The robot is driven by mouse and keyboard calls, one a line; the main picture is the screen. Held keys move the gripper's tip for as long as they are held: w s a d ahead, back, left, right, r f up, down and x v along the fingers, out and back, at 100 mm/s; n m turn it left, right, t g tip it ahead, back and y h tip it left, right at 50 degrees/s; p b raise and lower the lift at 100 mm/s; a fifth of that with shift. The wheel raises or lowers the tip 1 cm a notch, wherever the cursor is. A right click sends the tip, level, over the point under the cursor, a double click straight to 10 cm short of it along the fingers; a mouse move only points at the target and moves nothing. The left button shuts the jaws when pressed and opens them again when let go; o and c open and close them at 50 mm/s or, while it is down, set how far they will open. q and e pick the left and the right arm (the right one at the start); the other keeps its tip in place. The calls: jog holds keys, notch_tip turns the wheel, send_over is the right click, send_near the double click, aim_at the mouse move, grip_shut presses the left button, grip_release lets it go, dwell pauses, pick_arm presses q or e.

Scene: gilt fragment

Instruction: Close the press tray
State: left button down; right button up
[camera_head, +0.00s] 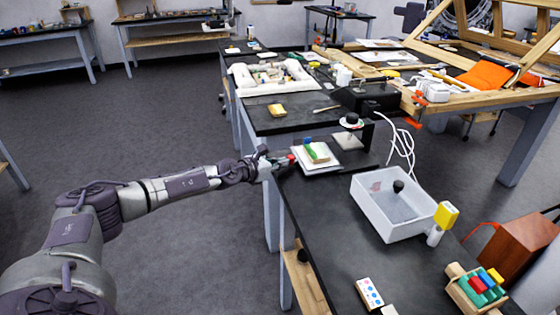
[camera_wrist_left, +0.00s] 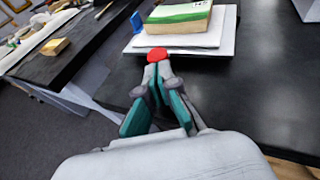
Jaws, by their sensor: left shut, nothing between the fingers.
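On the tray lies a cream block with a green band (camera_head: 317,152); both also show at the top of the left wrist view, the tray (camera_wrist_left: 215,45) under the block (camera_wrist_left: 185,17). A red knob (camera_wrist_left: 157,55) sits at the tray's near edge. My left gripper (camera_wrist_left: 158,66) is shut and empty, its fingertips right at the red knob; whether they touch it I cannot tell. My right gripper is out of view.
A white basin (camera_head: 365,205) stands right of the tray, with a yellow-headed bottle (camera_head: 445,215) beside it. A rack of coloured rolls (camera_head: 475,287) is at the front right. White cables (camera_head: 405,140) hang by the press. The black bench top (camera_head: 325,225) is clear in front of the tray.

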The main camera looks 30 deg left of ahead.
aim_at(312, 157)
pick_arm(q)
jog(key=shift+s+r, duration=0.1)
jog(key=shift+w+d+r, duration=0.1)
jog(key=shift+w+d, duration=0.05)
jog(key=shift+w, duration=0.05)
jog(key=w+d+p, duration=0.2)
jog(key=shift+w+d+r+p, duration=0.1)
jog(key=shift+w+r+p, duration=0.1)
jog(key=shift+w+p, duration=0.1)
jog(key=w+d, duration=0.4)
jog(key=w, duration=0.1)
jog(key=shift+w+d+f, duration=0.15)
jog(key=shift+d+f, duration=0.15)
jog(key=shift+f, duration=0.05)
jog(key=shift+r, duration=0.2)
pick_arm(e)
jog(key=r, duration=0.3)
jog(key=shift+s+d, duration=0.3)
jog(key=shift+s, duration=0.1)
pick_arm(q)
jog(key=shift+d, duration=0.1)
